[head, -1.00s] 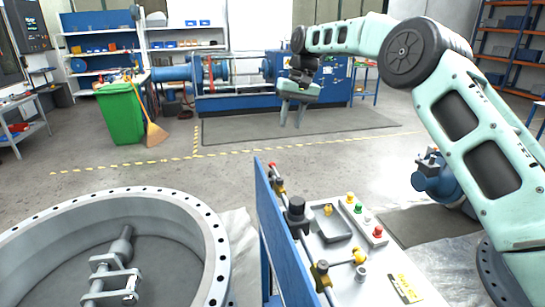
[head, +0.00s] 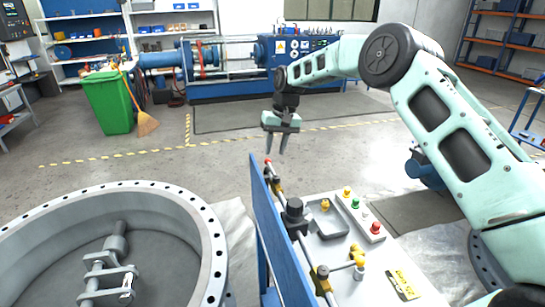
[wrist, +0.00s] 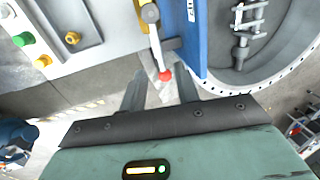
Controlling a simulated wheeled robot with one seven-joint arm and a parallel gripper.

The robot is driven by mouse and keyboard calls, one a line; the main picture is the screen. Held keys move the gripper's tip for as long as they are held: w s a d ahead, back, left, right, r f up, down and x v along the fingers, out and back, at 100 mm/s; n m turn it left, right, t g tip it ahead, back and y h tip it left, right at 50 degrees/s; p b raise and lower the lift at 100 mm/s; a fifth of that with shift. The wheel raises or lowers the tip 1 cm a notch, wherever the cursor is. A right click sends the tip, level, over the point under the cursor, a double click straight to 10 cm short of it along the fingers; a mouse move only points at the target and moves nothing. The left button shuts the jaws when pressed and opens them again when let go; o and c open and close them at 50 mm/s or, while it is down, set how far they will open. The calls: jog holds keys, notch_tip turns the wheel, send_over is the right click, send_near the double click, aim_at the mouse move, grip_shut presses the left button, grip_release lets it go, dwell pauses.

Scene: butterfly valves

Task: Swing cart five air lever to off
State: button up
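A lever with a red ball knob (head: 267,161) is at the far end of the cart (head: 340,282), beside its blue side panel (head: 279,243). In the wrist view, the lever's red knob (wrist: 165,75) ends a pale arm running from a grey pivot by the blue panel. My gripper (head: 276,150) hangs with its fingers down just beyond the cart's far end. It is open and empty, and the wrist view shows the knob in line between the spread fingers (wrist: 160,88). I cannot tell the remaining depth. The cart's number is not readable.
A yellow-knobbed valve (head: 357,257) and a black fitting (head: 294,211) sit on the cart. A button box (head: 360,218) and grey tray (head: 326,222) are beside them. A large flanged ring (head: 208,235) stands left. Open floor lies beyond the cart.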

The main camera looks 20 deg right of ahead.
aim_at(272, 169)
jog(key=shift+a+f+p, duration=0.25)
jog(key=shift+f+p, duration=0.1)
jog(key=shift+f, duration=0.95)
jog(key=shift+a+f+p, duration=0.25)
jog(key=shift+f+p, duration=0.1)
jog(key=shift+f, duration=0.95)
grip_shut()
